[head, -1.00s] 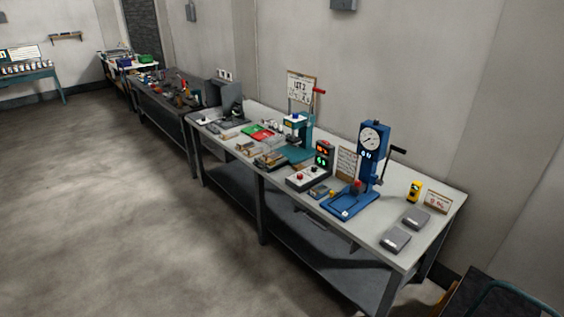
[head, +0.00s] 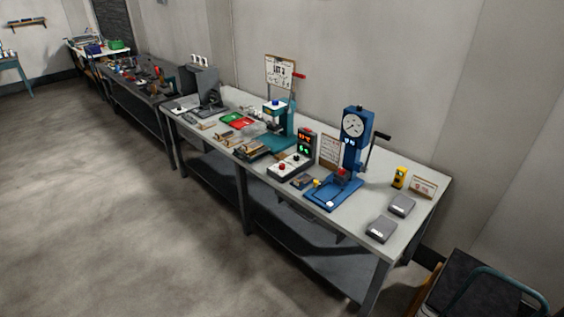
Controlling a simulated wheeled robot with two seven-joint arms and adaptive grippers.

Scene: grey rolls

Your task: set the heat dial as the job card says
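A job card (head: 280,72) stands on a clip stand at the back of the long workbench in the head view; its writing is too small to read. A second card (head: 330,151) stands beside the blue press, also unreadable. A control box (head: 291,166) with red and white knobs sits near the front edge. Behind it a dark display unit (head: 306,147) glows red above and green below. I cannot tell which knob is the heat dial. A teal press (head: 279,128) stands left of the display. Neither of my grippers is in view.
The grey-topped workbench (head: 405,240) runs along the wall. A blue gauge press (head: 352,140), a yellow device (head: 399,177) and two grey boxes (head: 381,229) stand at its right. A dark cart (head: 478,290) is at lower right. The floor (head: 110,215) on the left is open.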

